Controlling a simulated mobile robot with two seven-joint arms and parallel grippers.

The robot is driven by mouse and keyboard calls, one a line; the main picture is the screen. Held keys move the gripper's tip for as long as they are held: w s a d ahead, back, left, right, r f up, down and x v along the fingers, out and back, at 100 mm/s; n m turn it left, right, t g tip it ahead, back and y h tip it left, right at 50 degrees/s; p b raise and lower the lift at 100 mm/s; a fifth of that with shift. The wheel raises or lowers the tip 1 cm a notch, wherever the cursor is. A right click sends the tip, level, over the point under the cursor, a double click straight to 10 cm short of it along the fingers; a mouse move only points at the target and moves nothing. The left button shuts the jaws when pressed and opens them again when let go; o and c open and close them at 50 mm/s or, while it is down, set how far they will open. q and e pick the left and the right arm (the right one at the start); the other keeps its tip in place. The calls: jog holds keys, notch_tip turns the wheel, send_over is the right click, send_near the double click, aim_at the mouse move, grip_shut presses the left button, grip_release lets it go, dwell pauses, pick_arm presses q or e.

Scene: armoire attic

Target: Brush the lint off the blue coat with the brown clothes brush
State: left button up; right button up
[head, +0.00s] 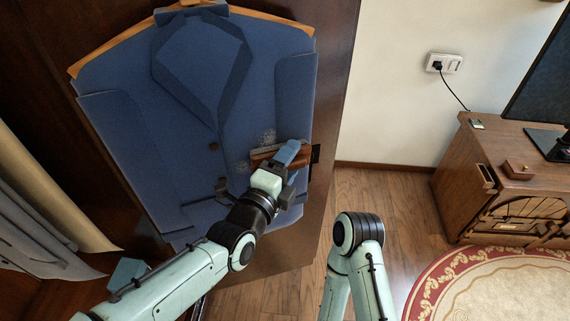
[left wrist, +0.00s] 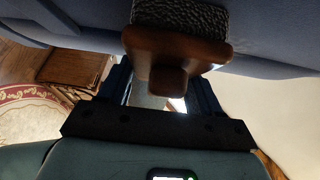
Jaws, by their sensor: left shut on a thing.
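The blue coat (head: 175,130) hangs on an orange hanger (head: 122,41) against a dark wood panel. Pale grey lint shows in speckled patches on its right side, one patch (head: 267,136) just above the brush and another (head: 243,166) to its left. My left gripper (head: 284,166) is shut on the brown clothes brush (head: 305,157) in front of the coat's lower right. In the left wrist view the brush (left wrist: 175,48) has its dark bristles toward the coat (left wrist: 70,18), touching or very near it. My right gripper is out of view; only part of that arm shows.
Beige and grey garments (head: 45,185) hang at the left. A wooden cabinet (head: 500,150) with a dark screen stands at the right, beside a red and cream rug (head: 490,285). Wooden floor (head: 400,210) is clear between panel and cabinet.

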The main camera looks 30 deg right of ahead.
aim_at(253, 165)
pick_arm(q)
jog(key=shift+r+p, duration=0.35)
jog(key=shift+r, duration=0.55)
jog(key=shift+w+a+f+b, duration=0.1)
jog(key=shift+w+a+b, duration=0.05)
jog(key=shift+a+b, duration=0.3)
jog(key=shift+w+a+f+b, duration=0.1)
jog(key=shift+a+b, duration=0.2)
jog(key=shift+a, duration=0.25)
jog(key=shift+w+a+b, duration=0.2)
jog(key=shift+a+b, duration=0.05)
jog(key=shift+a, duration=0.65)
jog(key=shift+w+a+b, duration=0.15)
jog(key=shift+a+b, duration=0.1)
jog(key=shift+a, duration=0.65)
jog(key=shift+w+a, duration=0.1)
jog(key=shift+a, duration=0.75)
